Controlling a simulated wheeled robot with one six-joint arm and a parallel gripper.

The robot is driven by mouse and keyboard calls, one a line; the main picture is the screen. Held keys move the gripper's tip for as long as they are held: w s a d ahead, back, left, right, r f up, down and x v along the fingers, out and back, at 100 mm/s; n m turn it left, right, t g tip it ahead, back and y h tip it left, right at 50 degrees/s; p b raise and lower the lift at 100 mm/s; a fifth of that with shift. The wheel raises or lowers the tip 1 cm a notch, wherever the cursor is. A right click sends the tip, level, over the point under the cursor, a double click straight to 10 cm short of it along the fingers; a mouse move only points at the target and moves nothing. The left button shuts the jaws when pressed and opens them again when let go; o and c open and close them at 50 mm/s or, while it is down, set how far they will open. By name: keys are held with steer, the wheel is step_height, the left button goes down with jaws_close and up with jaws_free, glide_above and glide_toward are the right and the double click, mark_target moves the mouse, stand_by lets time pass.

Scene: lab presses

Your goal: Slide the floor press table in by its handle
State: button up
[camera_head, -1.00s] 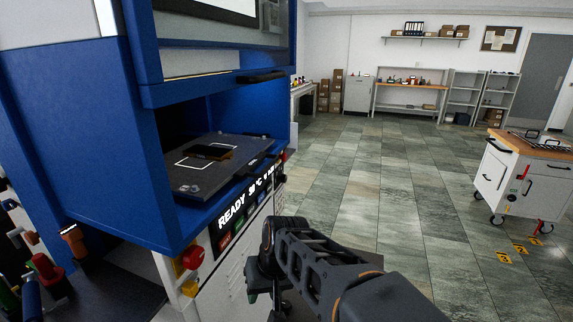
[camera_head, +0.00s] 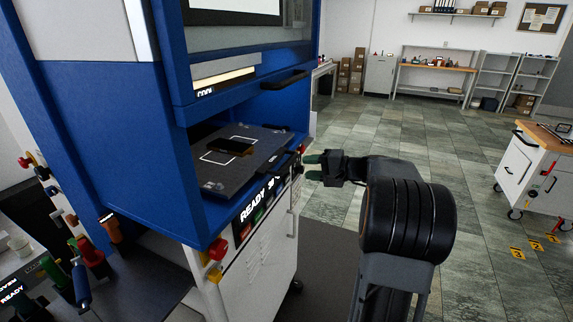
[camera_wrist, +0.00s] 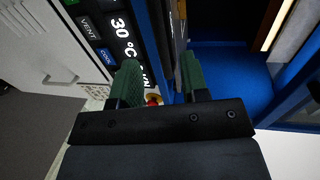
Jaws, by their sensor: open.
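The floor press table (camera_head: 222,180) is a dark flat plate with a white outline, low in the blue press opening in the head view. A small dark block (camera_head: 232,147) sits on it. Its dark handle (camera_head: 284,166) runs along the front edge, toward my gripper. My gripper (camera_head: 311,167) is open just outside that edge, green fingertips pointing at it. In the wrist view the open fingers (camera_wrist: 158,78) point at the press front, with the table's edge (camera_wrist: 179,45) ahead between them. I cannot tell whether the fingers touch the handle.
The blue press (camera_head: 165,150) has a raised door with a dark handle (camera_head: 285,80) above the opening. A READY display (camera_head: 257,205) and a red button (camera_head: 217,249) are below. A white cart (camera_head: 530,168) stands at right.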

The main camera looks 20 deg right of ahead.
mark_target(288, 167)
steer(key=p+x, duration=0.1)
steer(key=x, duration=0.7)
steer(key=shift+w+a+p, duration=0.1)
steer(key=shift+p, duration=0.2)
steer(key=shift+c, duration=0.5)
jaws_close()
